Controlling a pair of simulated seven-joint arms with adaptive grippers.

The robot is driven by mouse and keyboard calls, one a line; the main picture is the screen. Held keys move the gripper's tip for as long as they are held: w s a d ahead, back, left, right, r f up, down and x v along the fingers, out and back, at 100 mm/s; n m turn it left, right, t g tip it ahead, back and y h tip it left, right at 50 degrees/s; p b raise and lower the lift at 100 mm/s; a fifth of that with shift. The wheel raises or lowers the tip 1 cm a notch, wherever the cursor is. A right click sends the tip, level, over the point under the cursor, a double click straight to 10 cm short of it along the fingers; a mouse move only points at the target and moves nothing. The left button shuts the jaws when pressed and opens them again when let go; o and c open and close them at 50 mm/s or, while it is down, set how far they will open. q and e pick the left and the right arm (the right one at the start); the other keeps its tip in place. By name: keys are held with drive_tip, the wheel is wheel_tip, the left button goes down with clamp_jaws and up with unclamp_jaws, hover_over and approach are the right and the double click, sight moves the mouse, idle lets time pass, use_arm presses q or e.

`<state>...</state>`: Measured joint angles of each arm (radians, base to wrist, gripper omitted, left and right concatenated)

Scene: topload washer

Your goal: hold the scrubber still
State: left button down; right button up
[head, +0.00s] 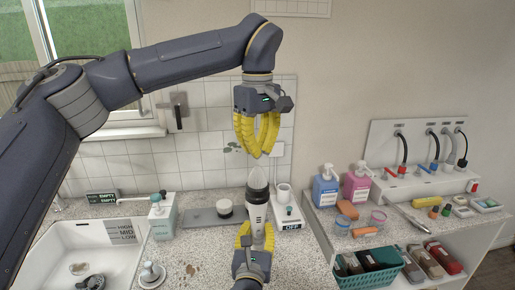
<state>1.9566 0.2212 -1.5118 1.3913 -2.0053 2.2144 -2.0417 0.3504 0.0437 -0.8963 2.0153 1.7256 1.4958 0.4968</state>
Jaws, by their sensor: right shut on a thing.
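The scrubber (258,212) stands upright, with a white and dark body and a pale tapered head on top. My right gripper (256,234) comes up from the bottom edge and is shut on its lower body, which the fingers partly hide. My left gripper (262,154) hangs above the scrubber's head with its yellow fingers pointing down. A small gap shows between its fingertips and the head, and nothing shows between its fingers. From this angle I cannot tell how far apart its fingertips are.
A white sink (125,262) is at the left, with a soap bottle (161,216) beside it. A white device marked OFF (288,216) stands just right of the scrubber.

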sight(258, 167)
use_arm(q)
drive_tip(key=shift+f, duration=2.65)
idle(1.2)
drive_tip(key=shift+r, duration=0.1)
drive_tip(key=shift+r, duration=2.95)
drive_tip(key=c, duration=0.6)
unclamp_jaws()
